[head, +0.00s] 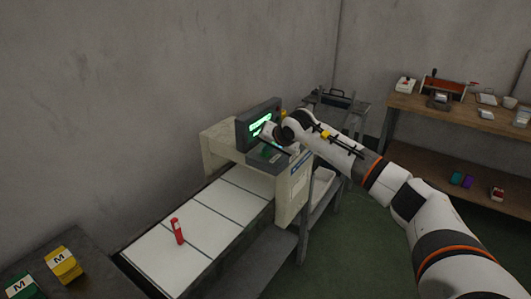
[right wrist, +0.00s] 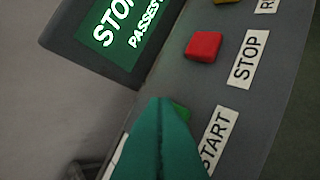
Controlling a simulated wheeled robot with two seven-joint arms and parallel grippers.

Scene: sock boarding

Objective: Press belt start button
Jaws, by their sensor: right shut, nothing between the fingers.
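The green start button (right wrist: 181,112) lies on the dark control panel (right wrist: 262,112), beside a white label of which "TART" reads clearly. My right gripper (right wrist: 161,104) is shut and empty, its teal fingers pointing at the panel. The fingers cover most of the green button; I cannot tell whether they touch it. In the head view my right arm reaches over to the panel below the machine's lit screen (head: 261,123). My left gripper is not in view.
A red stop button (right wrist: 203,47) sits above the start button, with another button higher up. The screen (right wrist: 120,28) shows "STOP" and "PASSES" text. A wooden shelf (head: 450,120) stands at the right.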

